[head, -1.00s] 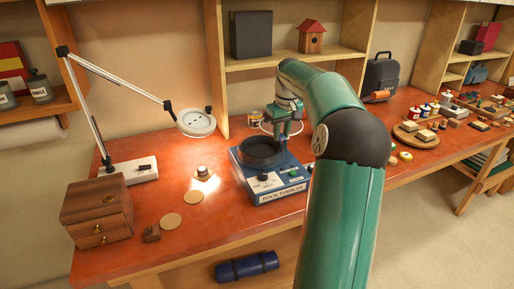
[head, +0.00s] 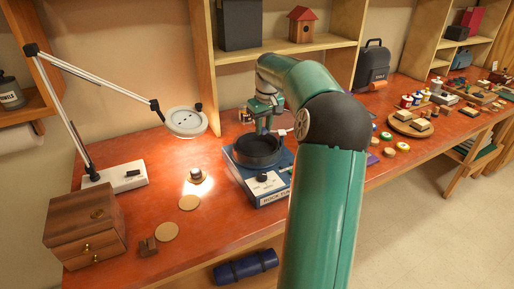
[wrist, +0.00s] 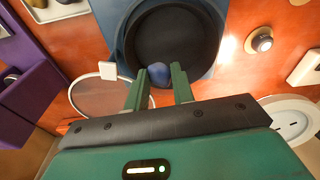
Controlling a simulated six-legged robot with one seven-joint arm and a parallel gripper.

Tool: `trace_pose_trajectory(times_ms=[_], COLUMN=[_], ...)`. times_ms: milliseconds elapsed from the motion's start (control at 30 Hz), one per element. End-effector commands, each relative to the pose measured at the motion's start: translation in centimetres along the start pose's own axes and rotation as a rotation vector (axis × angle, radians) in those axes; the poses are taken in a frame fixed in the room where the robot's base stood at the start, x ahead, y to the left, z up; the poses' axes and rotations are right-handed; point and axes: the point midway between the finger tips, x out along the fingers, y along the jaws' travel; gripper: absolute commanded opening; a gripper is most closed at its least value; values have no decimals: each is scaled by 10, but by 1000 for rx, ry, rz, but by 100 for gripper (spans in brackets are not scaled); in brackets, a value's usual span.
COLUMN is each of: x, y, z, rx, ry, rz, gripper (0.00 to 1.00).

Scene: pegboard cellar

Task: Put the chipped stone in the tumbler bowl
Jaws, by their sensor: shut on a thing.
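My gripper (wrist: 158,82) is shut on a small rounded dark-blue stone (wrist: 157,75), held between the fingertips in the wrist view. Any chip on it is too small to tell. The tumbler bowl (head: 258,152) is a round black open bowl on the blue rock tumbler (head: 270,190). In the wrist view the bowl (wrist: 172,40) looks empty, and the stone shows at its near rim. In the head view my gripper (head: 262,128) is at the back of the bowl, just above it; the stone cannot be made out there.
A magnifier lamp (head: 186,122) hangs left of the tumbler. A small grey knob-like thing (head: 196,175) sits on the bench, with a cork disc (head: 189,202) nearby. A wooden drawer box (head: 84,225) stands front left. Jars and a round board (head: 410,123) lie right.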

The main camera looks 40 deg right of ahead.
Motion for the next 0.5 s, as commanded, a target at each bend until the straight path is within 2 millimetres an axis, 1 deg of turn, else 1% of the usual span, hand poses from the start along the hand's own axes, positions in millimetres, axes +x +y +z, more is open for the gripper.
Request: trace_pose_trajectory(times_ms=[100,233,400,500], x=[16,30,39,40], y=[-1,-1,-2,-2], z=[3,4,4,3], rx=[0,0,-2,-2], ry=[-2,-2,0,0], rz=[-2,-3,-1,-1], gripper=[3,3,3,3])
